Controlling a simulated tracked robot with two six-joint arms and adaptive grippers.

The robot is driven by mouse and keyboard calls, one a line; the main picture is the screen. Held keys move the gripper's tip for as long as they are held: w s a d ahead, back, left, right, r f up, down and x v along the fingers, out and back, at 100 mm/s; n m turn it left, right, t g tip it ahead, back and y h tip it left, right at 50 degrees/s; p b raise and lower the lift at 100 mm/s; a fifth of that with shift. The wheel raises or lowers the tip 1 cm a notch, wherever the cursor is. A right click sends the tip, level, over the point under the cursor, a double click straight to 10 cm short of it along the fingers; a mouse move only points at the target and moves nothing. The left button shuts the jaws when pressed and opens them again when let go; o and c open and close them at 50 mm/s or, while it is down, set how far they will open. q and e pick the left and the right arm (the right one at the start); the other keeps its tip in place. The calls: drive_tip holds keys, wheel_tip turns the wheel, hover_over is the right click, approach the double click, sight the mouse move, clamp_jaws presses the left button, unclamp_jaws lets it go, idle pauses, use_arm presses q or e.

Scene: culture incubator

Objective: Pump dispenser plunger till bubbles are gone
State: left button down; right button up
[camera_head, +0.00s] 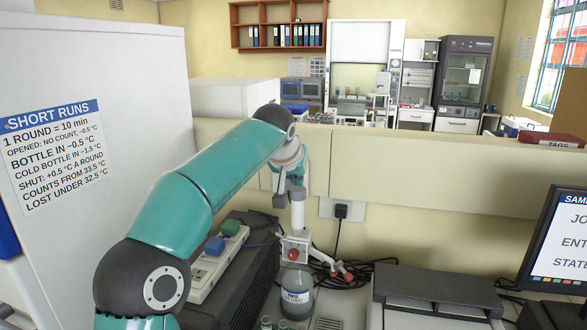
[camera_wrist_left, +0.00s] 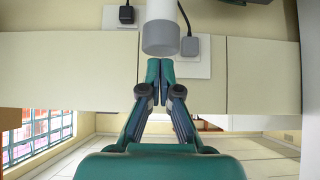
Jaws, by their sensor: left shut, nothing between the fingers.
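The dispenser stands in the middle of the head view, with a clear bottle (camera_head: 297,296) at its base, red-tipped fittings and a white upright plunger (camera_head: 298,216). In the left wrist view, which looks upside down, the plunger (camera_wrist_left: 160,12) ends in a grey cap (camera_wrist_left: 160,38). My left gripper (camera_wrist_left: 160,80) is shut and empty, with its fingertips right at the cap's end. I cannot tell whether they touch it. In the head view my left gripper (camera_head: 292,182) is at the plunger top, its fingertips partly hidden. Bubbles cannot be made out. My right gripper is not in view.
A white cabinet with a "SHORT RUNS" notice (camera_head: 52,120) stands at the left. A power strip (camera_head: 218,262) lies on a dark box beside the dispenser. Cables (camera_head: 345,270) run behind. A dark device (camera_head: 437,290) and a monitor (camera_head: 560,240) are at the right.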

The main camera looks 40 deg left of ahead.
sight(297, 192)
use_arm(q)
drive_tip(key=shift+f, duration=0.4)
wheel_tip(297, 192, down, 3)
drive_tip(key=shift+b, duration=1.25)
drive_tip(key=shift+d+f, duration=0.1)
